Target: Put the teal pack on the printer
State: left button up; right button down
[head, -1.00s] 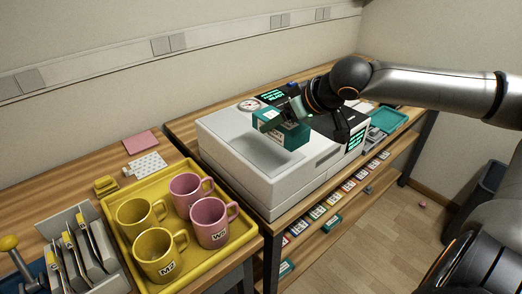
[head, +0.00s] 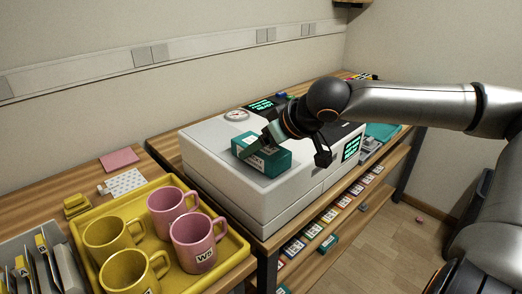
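The teal pack (head: 268,161) is a small box with a white label, at the front left part of the printer's top. The printer (head: 210,160) is a large white machine with a gauge and green-lit displays, standing on the wooden bench. My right gripper (head: 258,146) reaches in from the right, with its fingers at the upper side of the pack; they appear closed on it. The pack is on or just above the printer's top; I cannot tell whether it touches. My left gripper is not in view.
A yellow tray (head: 236,246) with pink and yellow mugs stands on the left bench. A pink pad (head: 119,159), a white dotted pad (head: 125,183) and yellow blocks (head: 76,205) lie behind it. Several coloured packs (head: 328,215) line the shelf below the printer.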

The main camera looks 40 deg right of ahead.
aim_at(267, 149)
grip_release()
jog(key=shift+f, duration=0.1)
jog(key=shift+s+r, duration=0.3)
jog(key=shift+r, duration=0.3)
jog(key=shift+p+v, duration=0.4)
jog(key=shift+v, duration=0.75)
jog(key=shift+b+v, duration=0.4)
jog(key=shift+v, duration=0.5)
jog(key=b+v, duration=0.2)
jog(key=v, duration=0.5)
jog(key=shift+f, duration=0.15)
